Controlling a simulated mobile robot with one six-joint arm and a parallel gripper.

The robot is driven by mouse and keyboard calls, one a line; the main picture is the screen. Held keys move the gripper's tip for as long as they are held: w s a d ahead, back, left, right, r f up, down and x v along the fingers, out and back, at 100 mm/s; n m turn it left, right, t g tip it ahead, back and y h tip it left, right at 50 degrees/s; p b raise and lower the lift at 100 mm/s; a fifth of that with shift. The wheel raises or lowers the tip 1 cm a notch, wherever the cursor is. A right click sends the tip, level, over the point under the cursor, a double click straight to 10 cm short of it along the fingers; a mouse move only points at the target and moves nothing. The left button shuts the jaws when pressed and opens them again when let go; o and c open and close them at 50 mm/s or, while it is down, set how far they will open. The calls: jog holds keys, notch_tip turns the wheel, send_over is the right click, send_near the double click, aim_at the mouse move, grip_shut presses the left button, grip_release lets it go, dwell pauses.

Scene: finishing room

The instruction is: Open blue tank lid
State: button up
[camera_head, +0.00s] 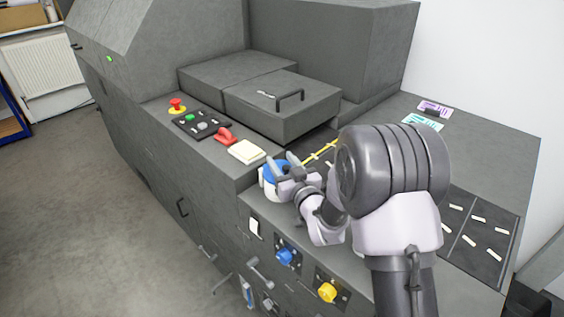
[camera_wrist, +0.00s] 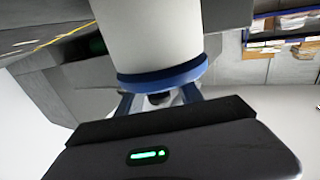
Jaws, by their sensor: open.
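The blue lid (camera_head: 272,169) sits on a small white tank (camera_head: 267,188) at the machine's front edge. My gripper (camera_head: 284,167) is at the lid with its fingers apart, partly covering it. In the wrist view, the white tank (camera_wrist: 150,35) shows with the lid's blue rim (camera_wrist: 165,80) close in front of my open gripper (camera_wrist: 158,98). The fingers lie on either side of the rim's lower part. Whether they touch it, I cannot tell. The far side of the lid is hidden.
A blue knob (camera_head: 285,257) and a yellow knob (camera_head: 327,292) are on the front panel below. A grey hatch with a handle (camera_head: 290,97) stands behind.

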grip_shut()
dwell(1.5)
